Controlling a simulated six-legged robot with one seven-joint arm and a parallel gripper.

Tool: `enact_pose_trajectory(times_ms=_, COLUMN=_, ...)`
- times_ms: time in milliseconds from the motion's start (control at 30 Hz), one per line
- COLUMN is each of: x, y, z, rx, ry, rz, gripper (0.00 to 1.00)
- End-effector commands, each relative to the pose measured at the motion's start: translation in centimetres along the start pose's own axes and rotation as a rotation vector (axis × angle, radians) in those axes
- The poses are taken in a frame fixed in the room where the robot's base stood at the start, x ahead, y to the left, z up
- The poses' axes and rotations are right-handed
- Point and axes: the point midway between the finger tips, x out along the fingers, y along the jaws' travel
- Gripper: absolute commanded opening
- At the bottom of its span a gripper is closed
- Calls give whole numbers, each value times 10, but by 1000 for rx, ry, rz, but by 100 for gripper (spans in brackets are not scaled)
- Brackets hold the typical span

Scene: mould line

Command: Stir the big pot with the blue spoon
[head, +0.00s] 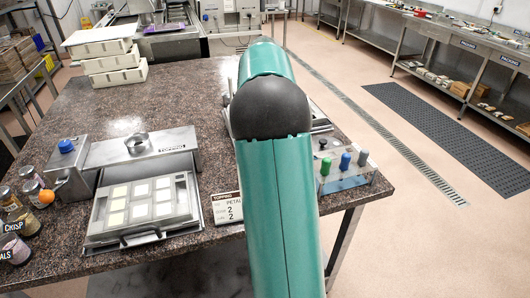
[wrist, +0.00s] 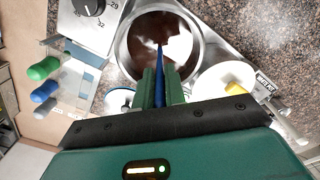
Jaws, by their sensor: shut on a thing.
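In the wrist view my gripper (wrist: 160,88) is shut on a slim dark blue spoon (wrist: 160,62). The spoon points away from my gripper into the opening of the big pot (wrist: 123,50). The pot is a round metal one holding brown liquid (wrist: 150,28) with bright white reflections. I cannot tell how deep the spoon's far end is. In the head view my teal arm hides the pot, the spoon and my gripper.
A rack (head: 345,184) with green, blue and grey handles stands at the table's right edge. A smaller pot with a yellow-handled tool (wrist: 235,85) is right of the big pot; a dial (wrist: 88,7) is left. Moulds (head: 140,205), jars and stacked trays (head: 110,60) stand leftward.

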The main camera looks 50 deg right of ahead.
Motion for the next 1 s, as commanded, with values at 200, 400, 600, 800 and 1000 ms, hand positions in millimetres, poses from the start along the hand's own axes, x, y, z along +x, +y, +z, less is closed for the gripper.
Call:
enact_pose_trajectory(times_ms=200, x=-13, y=0, z=0, rx=0, ry=2, rz=-1, gripper=0)
enact_pose_trajectory(times_ms=400, x=-24, y=0, z=0, rx=0, ry=2, rz=-1, gripper=0)
enact_pose_trajectory(times_ms=600, x=-34, y=0, z=0, rx=0, ry=2, rz=-1, gripper=0)
enact_pose_trajectory(times_ms=800, x=-45, y=0, z=0, rx=0, ry=2, rz=-1, gripper=0)
enact_pose_trajectory(times_ms=1000, x=-56, y=0, z=0, rx=0, ry=2, rz=-1, gripper=0)
